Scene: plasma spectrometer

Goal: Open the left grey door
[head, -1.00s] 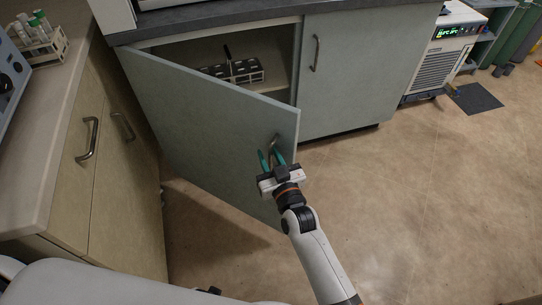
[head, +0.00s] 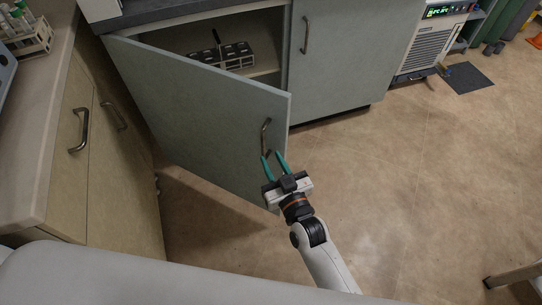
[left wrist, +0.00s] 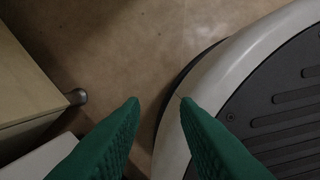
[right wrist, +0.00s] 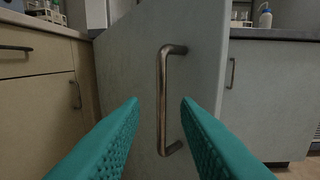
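The left grey door (head: 190,115) stands partly open, swung out from the cabinet on its left side. Its metal bar handle (head: 266,135) is upright near the free edge; the handle also shows in the right wrist view (right wrist: 163,100). My right gripper (head: 273,157) is open just in front of the door, by the lower part of the handle. In the right wrist view the handle appears between the two green fingers, with nothing gripped. My left gripper (left wrist: 160,100) is open and empty over the floor, seen only in its wrist view.
A black rack (head: 220,56) sits inside the opened cabinet. The right grey door (head: 338,60) is shut. A wooden cabinet (head: 85,185) with handles stands close on the left. A white chiller unit (head: 428,48) is at the back right.

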